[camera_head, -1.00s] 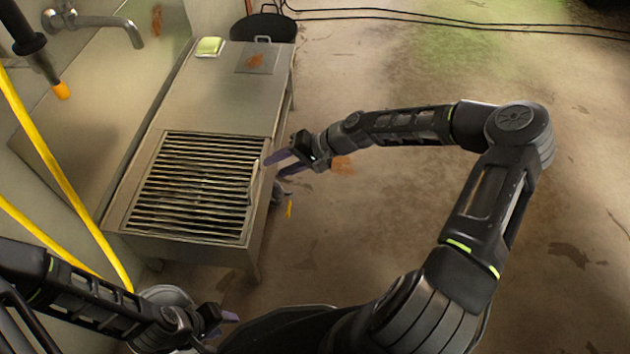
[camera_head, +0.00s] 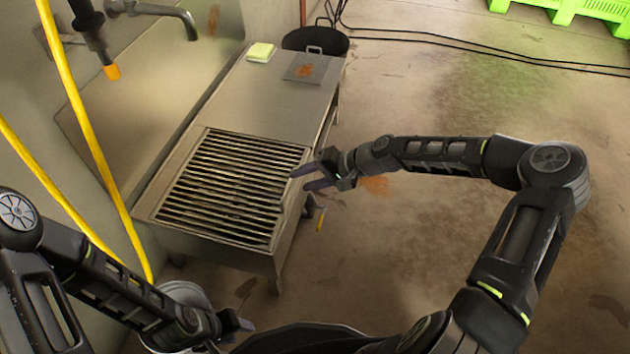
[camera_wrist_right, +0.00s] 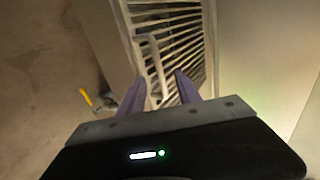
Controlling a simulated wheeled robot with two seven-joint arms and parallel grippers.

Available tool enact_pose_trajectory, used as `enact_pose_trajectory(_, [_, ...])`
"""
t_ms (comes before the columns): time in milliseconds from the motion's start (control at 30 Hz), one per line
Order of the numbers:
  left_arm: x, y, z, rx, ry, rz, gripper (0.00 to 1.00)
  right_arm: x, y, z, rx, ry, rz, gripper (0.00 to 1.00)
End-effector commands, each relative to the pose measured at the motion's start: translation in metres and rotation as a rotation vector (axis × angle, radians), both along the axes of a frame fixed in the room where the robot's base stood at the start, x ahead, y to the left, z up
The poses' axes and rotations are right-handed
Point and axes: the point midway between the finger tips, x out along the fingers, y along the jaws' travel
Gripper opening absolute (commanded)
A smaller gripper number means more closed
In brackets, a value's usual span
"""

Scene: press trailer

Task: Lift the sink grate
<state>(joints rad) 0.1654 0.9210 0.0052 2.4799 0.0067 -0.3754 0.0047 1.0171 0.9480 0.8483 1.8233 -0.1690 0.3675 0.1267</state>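The sink grate (camera_head: 226,187) is a slatted metal grate lying in the near end of the steel sink table (camera_head: 260,105). It also shows in the right wrist view (camera_wrist_right: 178,50), with a pale upright bar (camera_wrist_right: 154,62) like a handle at its edge. In the right wrist view the fingers (camera_wrist_right: 160,90) are spread. My left gripper (camera_head: 240,326) is low at the bottom, away from the grate; its fingers are partly hidden.
A faucet (camera_head: 165,14) and yellow hoses (camera_head: 92,140) are on the left wall side.

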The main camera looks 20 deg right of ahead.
Motion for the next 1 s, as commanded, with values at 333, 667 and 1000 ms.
enact_pose_trajectory(333, [0.005,-0.001,-0.032,0.002,-0.013,0.006,0.40,0.018,0.030,-0.031,0.000,0.000,0.002,0.40])
enact_pose_trajectory(667, [0.007,-0.001,-0.040,0.003,-0.018,0.008,0.40,0.025,0.041,-0.039,0.000,0.001,0.001,0.40])
enact_pose_trajectory(1000, [0.007,-0.001,-0.040,0.003,-0.018,0.008,0.40,0.025,0.042,-0.039,0.001,0.002,0.001,0.32])
